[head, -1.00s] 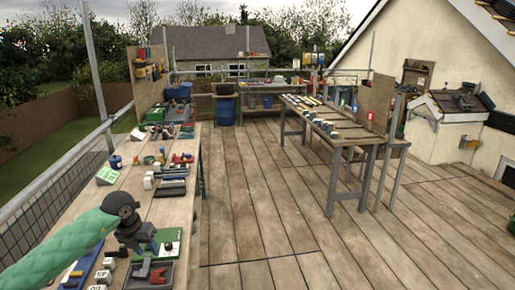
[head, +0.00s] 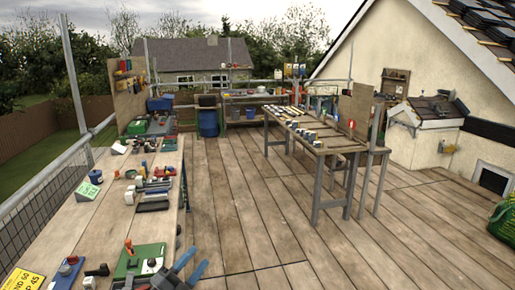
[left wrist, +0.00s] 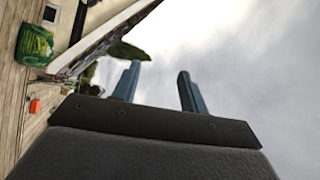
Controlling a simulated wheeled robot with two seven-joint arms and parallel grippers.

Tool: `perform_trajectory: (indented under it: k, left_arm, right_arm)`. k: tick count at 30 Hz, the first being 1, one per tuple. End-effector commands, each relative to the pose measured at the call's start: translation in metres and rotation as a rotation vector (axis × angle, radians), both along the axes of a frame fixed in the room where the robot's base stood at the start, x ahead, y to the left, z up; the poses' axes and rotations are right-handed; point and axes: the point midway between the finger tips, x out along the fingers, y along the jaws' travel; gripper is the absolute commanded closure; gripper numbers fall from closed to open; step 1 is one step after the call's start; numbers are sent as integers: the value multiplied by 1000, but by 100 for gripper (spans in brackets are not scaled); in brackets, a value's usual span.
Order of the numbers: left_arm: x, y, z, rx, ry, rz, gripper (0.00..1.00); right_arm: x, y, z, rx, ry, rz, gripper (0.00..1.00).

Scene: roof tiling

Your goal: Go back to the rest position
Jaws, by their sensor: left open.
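My left gripper (head: 186,264) shows at the bottom edge of the head view, beside the right edge of the left workbench (head: 85,228). Its two blue fingers stand apart with nothing between them. In the left wrist view the same open fingers (left wrist: 158,88) point up against cloudy sky. Most of my left arm is out of the head view. My right gripper is in neither view.
A green board (head: 140,262) with small parts lies on the left workbench near the gripper. A long trestle table (head: 318,140) stands at centre right. The plank deck (head: 240,210) between them is clear. A green bag (head: 504,215) is at the right edge.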

Motion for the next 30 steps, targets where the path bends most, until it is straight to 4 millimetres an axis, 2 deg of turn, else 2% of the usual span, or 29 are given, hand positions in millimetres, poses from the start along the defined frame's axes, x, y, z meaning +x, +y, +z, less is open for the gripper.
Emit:
perform_trajectory:
  k: [5,8,11,15,17,21,25,30]
  left_arm:
    - [-10,36,-27,-254,198,230,57]
    - [-21,57,-54,-372,337,358,57]
    - [-39,73,-87,-471,495,480,57]
    - [-76,87,-140,-579,746,636,57]
    - [-96,90,-163,-615,863,697,57]
    - [-149,87,-209,-665,1133,807,57]
    - [-189,80,-234,-680,1318,864,57]
    - [-229,70,-253,-680,1495,900,57]
  right_arm:
    - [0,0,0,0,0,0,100]
    - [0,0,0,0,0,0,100]
    - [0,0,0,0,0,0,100]
    - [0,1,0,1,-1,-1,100]
    - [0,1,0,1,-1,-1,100]
    - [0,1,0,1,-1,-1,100]
    - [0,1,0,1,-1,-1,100]
    - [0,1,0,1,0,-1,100]
